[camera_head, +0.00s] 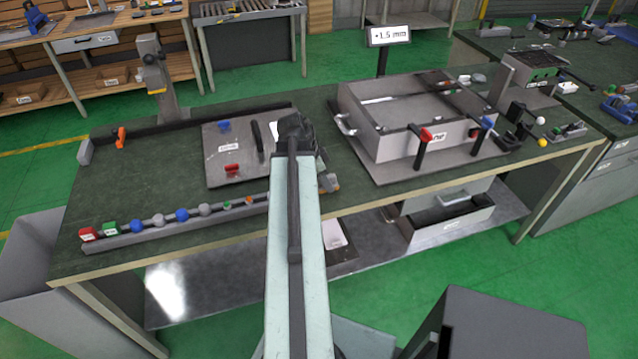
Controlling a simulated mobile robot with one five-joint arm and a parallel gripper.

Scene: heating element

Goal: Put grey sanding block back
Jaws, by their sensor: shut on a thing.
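My gripper (293,128) is over the workbench, at the right edge of the grey plate (215,160). It is dark and seen from behind along my arm. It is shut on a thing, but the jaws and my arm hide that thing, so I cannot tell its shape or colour. No block can be made out for certain as the grey sanding block. A small light grey block (85,152) is at the bench's left edge. A small grey and brown piece (329,183) lies close to the right side of my arm, near the front edge.
A large metal tray (388,148) with red- and blue-handled clamps fills the bench's right half. A rail (190,232) with several coloured knobs runs along the front left. A grey post (165,90) stands at the back left. The dark bench top (150,180) is clear left of the plate.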

